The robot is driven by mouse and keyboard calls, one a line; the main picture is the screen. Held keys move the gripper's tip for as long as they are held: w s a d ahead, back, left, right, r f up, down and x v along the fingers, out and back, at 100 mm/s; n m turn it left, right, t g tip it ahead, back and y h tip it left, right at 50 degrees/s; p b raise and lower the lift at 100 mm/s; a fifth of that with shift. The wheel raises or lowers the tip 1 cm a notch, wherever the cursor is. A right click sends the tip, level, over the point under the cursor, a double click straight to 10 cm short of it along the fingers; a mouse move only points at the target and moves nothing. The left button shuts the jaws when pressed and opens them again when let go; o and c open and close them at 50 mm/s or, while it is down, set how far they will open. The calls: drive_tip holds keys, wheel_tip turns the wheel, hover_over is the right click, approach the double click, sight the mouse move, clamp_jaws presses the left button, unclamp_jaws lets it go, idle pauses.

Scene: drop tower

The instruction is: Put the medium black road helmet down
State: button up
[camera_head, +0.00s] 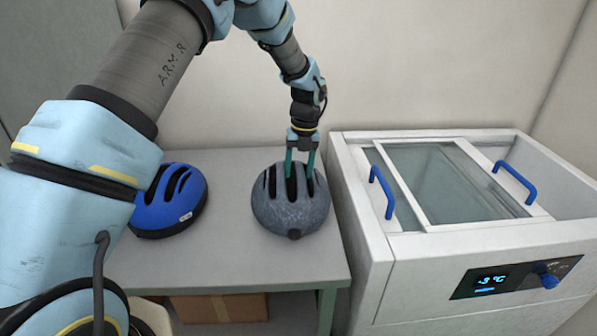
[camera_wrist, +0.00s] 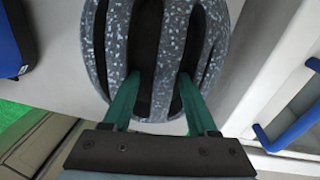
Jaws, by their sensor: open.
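A grey speckled helmet (camera_head: 288,214) with long black vents rests on the table, right of its middle. No plain black helmet shows. In the wrist view the speckled helmet (camera_wrist: 117,45) fills the upper middle. My gripper (camera_head: 300,172) is above it, pointing down, with its two green fingers at the vents. In the wrist view the gripper (camera_wrist: 158,78) is open, one finger on each side of a speckled rib. The tips reach into the dark vents; whether they touch the rib I cannot tell.
A blue helmet (camera_head: 172,213) lies on the grey table (camera_head: 235,256) to the left, partly behind my arm. A white chest freezer (camera_head: 362,262) with a sliding glass lid and blue handles (camera_head: 381,192) stands close on the right. A cardboard box (camera_head: 220,308) is under the table.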

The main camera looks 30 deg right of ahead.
wheel_tip(320, 180, up, 12)
drive_tip(key=d+b, duration=0.2)
drive_tip(key=b, duration=0.2)
drive_tip(key=w+a+n+h, duration=0.1)
drive_tip(key=w+a+n, duration=0.1)
drive_tip(key=a+n, duration=2.1)
drive_tip(key=s+a+f+n, duration=0.1)
drive_tip(key=s+a+n, duration=0.4)
drive_tip(key=a+n, duration=0.3)
drive_tip(key=s+a+f+n+t, duration=0.1)
drive_tip(key=s+a+f+n, duration=0.1)
drive_tip(key=s+a+n, duration=0.3)
drive_tip(key=a+n, duration=0.3)
drive_tip(key=a, duration=0.4)
drive_tip(key=shift+t+h, duration=0.3)
